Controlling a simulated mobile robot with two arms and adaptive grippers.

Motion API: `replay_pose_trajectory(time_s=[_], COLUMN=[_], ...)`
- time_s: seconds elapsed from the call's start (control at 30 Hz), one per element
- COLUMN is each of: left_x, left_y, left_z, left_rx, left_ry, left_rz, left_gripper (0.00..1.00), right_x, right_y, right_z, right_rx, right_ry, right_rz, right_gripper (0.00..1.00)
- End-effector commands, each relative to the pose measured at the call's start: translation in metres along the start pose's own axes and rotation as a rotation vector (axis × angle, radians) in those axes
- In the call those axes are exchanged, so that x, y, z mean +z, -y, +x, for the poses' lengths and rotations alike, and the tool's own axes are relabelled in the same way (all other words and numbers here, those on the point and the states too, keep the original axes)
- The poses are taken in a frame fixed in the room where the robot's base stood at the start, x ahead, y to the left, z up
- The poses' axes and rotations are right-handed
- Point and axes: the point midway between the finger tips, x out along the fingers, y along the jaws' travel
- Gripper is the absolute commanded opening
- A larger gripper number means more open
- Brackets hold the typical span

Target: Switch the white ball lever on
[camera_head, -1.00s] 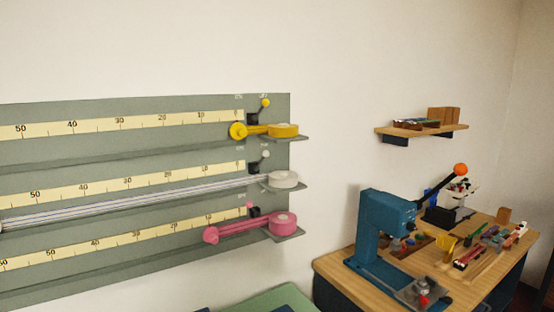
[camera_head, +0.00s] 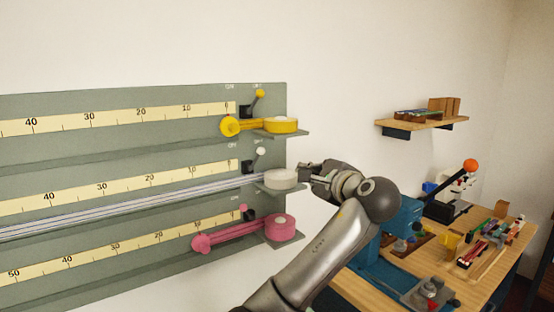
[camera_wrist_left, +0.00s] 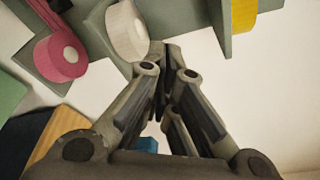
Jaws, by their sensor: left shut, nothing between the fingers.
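The white ball lever (camera_head: 260,152) stands on the middle row of the grey wall panel, its ball tilted to the right of its dark base (camera_head: 247,166), toward the right-hand label. Below it, a white round spool (camera_head: 281,179) sits on a small shelf at the panel's right edge. My left gripper (camera_head: 302,171) is shut and empty, just right of the spool and lower right of the lever. In the left wrist view the closed fingertips (camera_wrist_left: 165,48) appear close to the white spool (camera_wrist_left: 127,30); I cannot tell whether they touch. The lever is not distinguishable there. My right gripper is out of view.
A yellow ball lever (camera_head: 260,94) and yellow spool (camera_head: 282,125) sit above; a pink lever (camera_head: 244,209) and pink spool (camera_head: 280,228) below. A blue press (camera_head: 401,215) stands on a wooden bench at right. The wall right of the panel is bare up to a small shelf (camera_head: 430,122).

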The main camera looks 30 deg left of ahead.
Motion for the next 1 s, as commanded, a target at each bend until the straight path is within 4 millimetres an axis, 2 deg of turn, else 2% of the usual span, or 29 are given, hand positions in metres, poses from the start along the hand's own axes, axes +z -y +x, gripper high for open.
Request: replay_pose_trajectory(time_s=[0.17,0.27,0.7,0.83,1.0], left_x=[0.0,0.001,0.002,0.023,0.036], left_y=[0.0,0.001,0.002,0.002,0.0], left_z=[0.004,0.014,0.102,0.106,0.11], left_rx=[0.001,0.003,0.004,-0.001,0.002], left_ry=[0.0,0.002,0.001,0.0,-0.001], left_rz=[0.0,0.002,0.001,-0.002,-0.002], left_gripper=[0.0,0.0,0.0,0.0,0.0], right_x=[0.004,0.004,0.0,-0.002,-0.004], right_y=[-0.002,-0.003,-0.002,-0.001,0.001], right_z=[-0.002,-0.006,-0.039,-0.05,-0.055], right_rx=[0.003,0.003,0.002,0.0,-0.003], right_ry=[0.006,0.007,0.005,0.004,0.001], right_rz=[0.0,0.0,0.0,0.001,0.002], right_gripper=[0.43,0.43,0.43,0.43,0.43])
